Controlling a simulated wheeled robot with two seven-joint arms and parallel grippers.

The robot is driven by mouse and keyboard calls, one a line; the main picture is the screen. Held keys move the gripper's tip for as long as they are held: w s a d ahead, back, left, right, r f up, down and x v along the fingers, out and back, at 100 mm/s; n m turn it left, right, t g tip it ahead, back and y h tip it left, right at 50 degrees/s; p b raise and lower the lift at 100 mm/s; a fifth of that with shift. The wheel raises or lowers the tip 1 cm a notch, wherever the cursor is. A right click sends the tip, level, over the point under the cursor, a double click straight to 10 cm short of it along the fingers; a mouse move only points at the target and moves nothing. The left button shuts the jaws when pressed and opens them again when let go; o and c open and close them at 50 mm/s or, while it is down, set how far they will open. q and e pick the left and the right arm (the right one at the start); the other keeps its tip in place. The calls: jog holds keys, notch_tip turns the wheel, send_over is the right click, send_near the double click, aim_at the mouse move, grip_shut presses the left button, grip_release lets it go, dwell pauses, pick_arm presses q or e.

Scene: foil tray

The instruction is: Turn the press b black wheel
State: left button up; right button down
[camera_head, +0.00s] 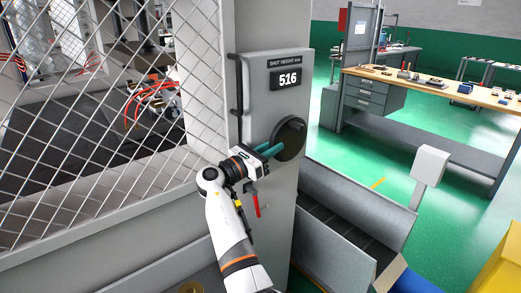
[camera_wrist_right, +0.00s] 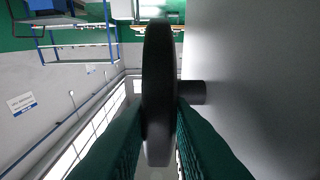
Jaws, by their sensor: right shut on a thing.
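The black wheel (camera_head: 291,139) sits on the front of the grey press column, below and right of a display reading 516 (camera_head: 289,79). In the right wrist view the wheel (camera_wrist_right: 158,75) stands edge-on, on a short dark shaft (camera_wrist_right: 192,92) from the grey panel. My right gripper (camera_head: 276,149) reaches it from the lower left. Its teal fingers are shut on the wheel's rim, one on each side in the wrist view. The fingers hide part of the wheel's left side in the head view. My left gripper is not in view.
A wire mesh guard (camera_head: 110,120) stands left of the column. A black bar handle (camera_head: 239,85) is on the column's left edge, and a red-handled lever (camera_head: 257,206) hangs below the gripper. A grey chute (camera_head: 345,205) lies to the right. A workbench (camera_head: 430,86) stands farther back.

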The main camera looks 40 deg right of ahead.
jog(key=shift+f+h+b, duration=0.3)
jog(key=shift+f+h, duration=0.1)
jog(key=shift+d+f+h, duration=0.1)
jog(key=shift+d+h, duration=0.1)
jog(key=shift+h, duration=0.1)
jog(key=shift+b, duration=0.35)
jog(key=c, duration=1.3)
grip_release()
pick_arm(q)
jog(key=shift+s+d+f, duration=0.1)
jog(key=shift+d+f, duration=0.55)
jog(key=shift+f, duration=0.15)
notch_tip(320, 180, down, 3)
jog(key=b, duration=0.2)
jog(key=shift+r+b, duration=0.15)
jog(key=shift+b, duration=0.2)
pick_arm(e)
jog(key=v, duration=1.2)
jog(key=shift+f, duration=0.15)
jog(key=shift+d, duration=0.1)
